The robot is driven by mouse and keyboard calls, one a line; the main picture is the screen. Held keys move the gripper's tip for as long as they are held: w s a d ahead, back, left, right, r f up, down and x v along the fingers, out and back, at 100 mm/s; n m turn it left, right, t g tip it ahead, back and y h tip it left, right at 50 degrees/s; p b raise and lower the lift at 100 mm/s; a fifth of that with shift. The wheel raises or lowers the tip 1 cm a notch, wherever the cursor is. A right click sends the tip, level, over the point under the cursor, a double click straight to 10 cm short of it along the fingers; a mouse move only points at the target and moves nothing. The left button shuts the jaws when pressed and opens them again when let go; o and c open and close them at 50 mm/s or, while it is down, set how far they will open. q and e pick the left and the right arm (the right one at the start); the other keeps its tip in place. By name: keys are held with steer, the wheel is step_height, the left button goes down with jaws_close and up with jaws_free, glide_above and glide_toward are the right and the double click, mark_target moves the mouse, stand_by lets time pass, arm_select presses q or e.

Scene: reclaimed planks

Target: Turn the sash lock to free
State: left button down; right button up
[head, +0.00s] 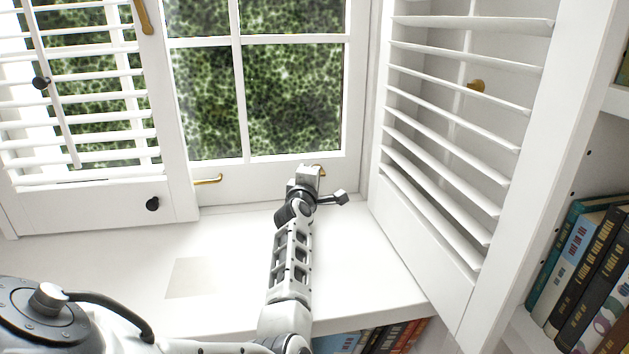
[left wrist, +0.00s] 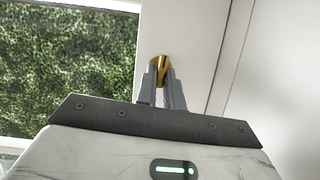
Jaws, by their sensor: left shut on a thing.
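The white window (head: 262,100) has a brass sash lock (head: 322,170) low on the right of its frame, mostly hidden by my left gripper in the head view. In the left wrist view the lock (left wrist: 157,64) shows as a brass piece between and just beyond the fingertips, against the white frame. My left gripper (head: 308,172) is shut on it, and its two fingers (left wrist: 162,84) stand close on either side. The lock's exact turn is hard to tell. My right gripper is in neither view.
A louvred shutter (head: 455,130) stands open on the right, close to my left arm. Another shutter (head: 75,95) is on the left. A brass handle (head: 207,180) sits on the lower frame. Books (head: 585,270) fill shelves at right.

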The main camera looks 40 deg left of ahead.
arm_select(q)
steer(key=shift+d+f+n, duration=0.1)
steer(key=shift+f+n, duration=0.1)
steer(key=shift+n, duration=0.1)
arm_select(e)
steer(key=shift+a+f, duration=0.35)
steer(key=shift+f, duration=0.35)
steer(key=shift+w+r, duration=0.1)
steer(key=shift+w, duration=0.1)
arm_select(q)
steer(key=c, duration=1.5)
jaws_free()
steer(key=shift+r, duration=0.1)
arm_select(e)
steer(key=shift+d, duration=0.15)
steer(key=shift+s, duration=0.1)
